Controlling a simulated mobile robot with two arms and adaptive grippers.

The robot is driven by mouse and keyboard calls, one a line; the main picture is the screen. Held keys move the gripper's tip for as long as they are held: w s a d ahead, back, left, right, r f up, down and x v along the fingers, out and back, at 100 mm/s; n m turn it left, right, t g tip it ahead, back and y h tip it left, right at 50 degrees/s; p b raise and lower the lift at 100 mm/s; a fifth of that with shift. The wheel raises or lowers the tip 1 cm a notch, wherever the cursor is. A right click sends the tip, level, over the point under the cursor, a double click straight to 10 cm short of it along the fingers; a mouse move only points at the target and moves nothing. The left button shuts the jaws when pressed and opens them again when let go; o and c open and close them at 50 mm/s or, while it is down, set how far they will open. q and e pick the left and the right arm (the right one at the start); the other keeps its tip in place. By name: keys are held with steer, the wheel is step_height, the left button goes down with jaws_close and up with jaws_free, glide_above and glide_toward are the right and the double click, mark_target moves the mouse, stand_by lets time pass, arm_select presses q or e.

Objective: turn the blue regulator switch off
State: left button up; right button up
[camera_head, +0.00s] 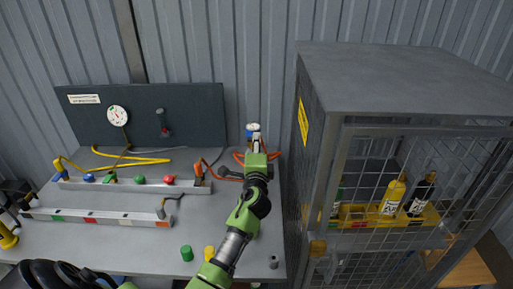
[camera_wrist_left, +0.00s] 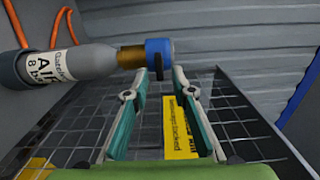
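A grey air bottle (camera_wrist_left: 70,68) with a white label lies across the upper left of the left wrist view. A brass neck (camera_wrist_left: 131,58) joins it to a blue regulator cap (camera_wrist_left: 158,48), which has a dark part at its lower edge. In the head view the bottle top (camera_head: 253,127) shows at the bench's back right, partly hidden by my gripper. My left gripper (camera_wrist_left: 160,72) is open, its two teal fingers apart. The fingertips are close to the cap; contact cannot be told. The left gripper also shows in the head view (camera_head: 257,146). My right gripper is not in view.
A mesh cage (camera_head: 400,78) with bottles in a yellow tray stands just right of the bench. The bench (camera_head: 120,207) carries a manifold (camera_head: 130,185) with coloured knobs, orange and yellow hoses, and a dark gauge panel (camera_head: 195,118) behind. Green and yellow cylinders stand near the front.

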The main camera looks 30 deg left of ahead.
arm_select(q)
steer(key=v, duration=1.2)
steer(key=shift+a, duration=0.1)
steer(key=s+d+f+n+g+h, duration=0.35)
steer(key=s+f+n+g, duration=0.3)
steer(key=s+f, duration=0.75)
steer(key=s+d+f+n+g+h, duration=0.25)
steer(key=s+d, duration=0.25)
steer(key=s, duration=0.4)
steer(key=s+d+f+n+g+h, duration=0.1)
steer(key=s+d+f+g+h, duration=0.25)
steer(key=s+d, duration=0.35)
steer(key=s+a+f+b, duration=0.1)
steer(key=s+f+b, duration=0.15)
steer(key=f, duration=2.65)
steer(key=s+a+f+g, duration=0.1)
steer(key=s+a+f, duration=0.2)
steer(key=s+f, duration=1.3)
steer(key=shift+s+a+m+g+b, duration=0.2)
steer(key=shift+s+m+g+b, duration=0.15)
steer(key=shift+s, duration=0.45)
